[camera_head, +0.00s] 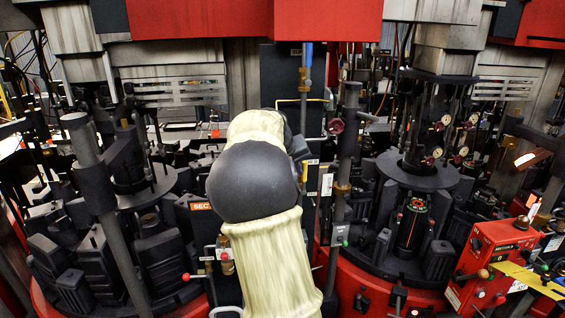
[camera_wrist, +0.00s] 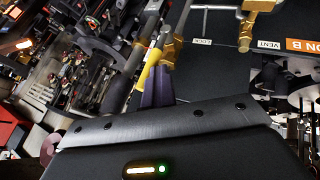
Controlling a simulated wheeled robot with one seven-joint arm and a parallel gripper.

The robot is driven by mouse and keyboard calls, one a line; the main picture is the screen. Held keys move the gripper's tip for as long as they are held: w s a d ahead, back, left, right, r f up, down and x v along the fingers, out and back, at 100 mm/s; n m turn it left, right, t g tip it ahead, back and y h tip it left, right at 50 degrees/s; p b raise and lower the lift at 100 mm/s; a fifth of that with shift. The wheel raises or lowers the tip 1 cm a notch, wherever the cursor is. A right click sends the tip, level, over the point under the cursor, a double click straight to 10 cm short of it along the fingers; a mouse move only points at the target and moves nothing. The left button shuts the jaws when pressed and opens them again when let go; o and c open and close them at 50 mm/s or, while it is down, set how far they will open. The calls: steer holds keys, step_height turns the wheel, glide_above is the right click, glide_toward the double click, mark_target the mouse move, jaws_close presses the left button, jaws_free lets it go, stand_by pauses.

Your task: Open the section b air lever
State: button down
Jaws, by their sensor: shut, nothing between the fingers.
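In the wrist view an orange label ending in "ON B" (camera_wrist: 302,45) is on a dark panel. A small white label "VENT" (camera_wrist: 268,44) and another white label (camera_wrist: 202,41) sit beside it. A yellow lever handle (camera_wrist: 151,62) lies beside brass fittings (camera_wrist: 170,50). My gripper (camera_wrist: 157,88) shows as dark purple fingers, shut and empty, just below the yellow handle; I cannot tell whether they touch it.
Another brass fitting (camera_wrist: 247,35) stands on the panel near the labels. In the head view a vertical pipe with a red handwheel (camera_head: 336,126) rises right of my arm. A red control box (camera_head: 490,262) stands at the lower right. Moulding machinery crowds both sides, with little free room.

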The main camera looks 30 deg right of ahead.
steer(key=w+a+f+b+v, duration=0.1)
steer(key=a+b+v, duration=0.1)
steer(key=v, duration=0.9)
steer(key=shift+a+r+b, duration=0.2)
steer(key=shift+r+b, duration=0.05)
steer(key=shift+b, duration=0.6)
steer(key=shift+s, duration=0.1)
steer(key=s+a+f+n+y+b, duration=0.1)
steer(key=s+a+f+n+y, duration=0.1)
steer(key=a+f, duration=0.6)
steer(key=s+a+f+n+y+b, duration=0.1)
steer(key=s+a+f+y, duration=0.15)
steer(key=f, duration=0.95)
steer(key=s+a+f+n+y+b, duration=0.1)
steer(key=s+a+f+y, duration=0.1)
steer(key=s+a+f, duration=0.9)
steer(key=s+f, duration=0.3)
steer(key=shift+s+a+n, duration=0.3)
steer(key=shift+a+n, duration=0.1)
